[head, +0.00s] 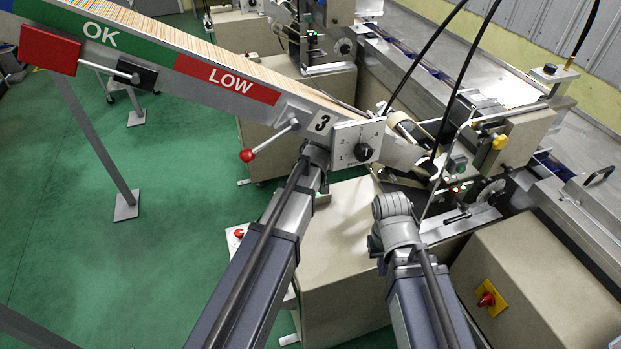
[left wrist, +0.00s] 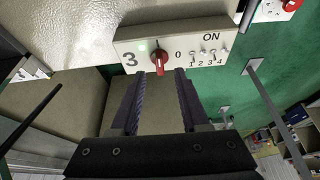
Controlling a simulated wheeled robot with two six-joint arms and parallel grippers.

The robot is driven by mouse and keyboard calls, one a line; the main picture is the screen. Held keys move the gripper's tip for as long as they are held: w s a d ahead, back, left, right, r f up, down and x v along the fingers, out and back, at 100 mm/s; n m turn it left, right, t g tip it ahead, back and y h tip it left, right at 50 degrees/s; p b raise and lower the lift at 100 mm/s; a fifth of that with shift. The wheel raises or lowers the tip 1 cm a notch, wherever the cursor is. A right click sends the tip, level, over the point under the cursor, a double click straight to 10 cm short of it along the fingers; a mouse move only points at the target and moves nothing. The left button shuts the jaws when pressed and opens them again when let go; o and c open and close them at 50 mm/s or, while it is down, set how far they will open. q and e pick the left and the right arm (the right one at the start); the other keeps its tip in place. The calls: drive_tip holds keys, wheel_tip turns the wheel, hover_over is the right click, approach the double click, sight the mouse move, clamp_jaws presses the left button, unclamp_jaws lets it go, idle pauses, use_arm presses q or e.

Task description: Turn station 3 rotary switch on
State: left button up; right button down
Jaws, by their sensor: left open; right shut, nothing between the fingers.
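In the left wrist view, a cream panel (left wrist: 130,41) marked "3" carries a red rotary switch (left wrist: 161,62) beside a lit green lamp (left wrist: 143,45). A "0" is printed right of the knob; which mark it points to is unclear. My left gripper (left wrist: 161,73) is open, one finger each side of the knob in the picture; contact is not clear. In the head view my left arm reaches up under the sloping chute, its gripper hidden. My right gripper (head: 391,206) is shut and empty, low near the machine. The red switch is not visible in the head view.
The chute has an OK/LOW strip (head: 228,81), a red-ball lever (head: 247,156) and a number 3 plate with a black-knob dial panel (head: 346,155). Machine parts and a yellow-backed red switch (head: 487,299) are at the right. Green floor is open at left.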

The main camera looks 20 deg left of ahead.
use_arm(q)
drive_tip(key=p+v, duration=0.3)
drive_tip(key=v, duration=0.1)
drive_tip(key=shift+s+r, duration=0.15)
drive_tip(key=shift+r, duration=0.15)
use_arm(e)
wheel_tip(320, 180, up, 4)
drive_tip(key=shift+r, duration=0.2)
drive_tip(key=shift+s+f, duration=0.1)
